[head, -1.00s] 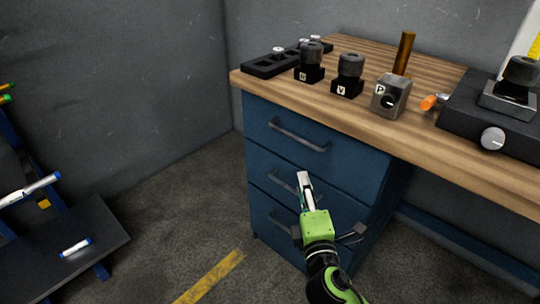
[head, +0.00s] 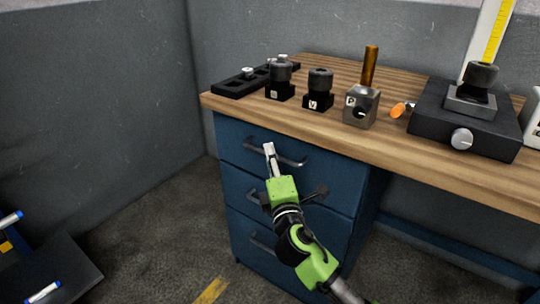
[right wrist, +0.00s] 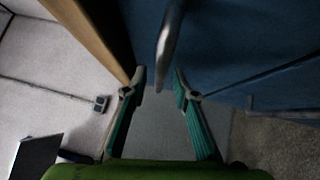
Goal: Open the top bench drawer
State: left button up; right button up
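The top drawer (head: 318,175) is the uppermost of the blue drawers under the wooden bench top, and its front looks flush with the cabinet. Its dark bar handle (head: 290,160) runs across the front. My right gripper (head: 268,148) is in front of this handle and hides part of it in the head view. In the right wrist view the gripper (right wrist: 158,78) is open, with its two fingers apart. The handle (right wrist: 170,45) shows just beyond and between the fingertips, with no visible contact. My left gripper is not in view.
Two lower drawers with bar handles sit below, the middle one (head: 240,186) partly behind my right arm. On the bench top (head: 330,130) stand a black rack (head: 240,85), dark tool holders, a grey block (head: 362,108) and a black gauge stand (head: 430,110).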

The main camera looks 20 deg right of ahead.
jog(key=shift+w+r, duration=0.1)
jog(key=shift+w, duration=0.65)
grip_shut()
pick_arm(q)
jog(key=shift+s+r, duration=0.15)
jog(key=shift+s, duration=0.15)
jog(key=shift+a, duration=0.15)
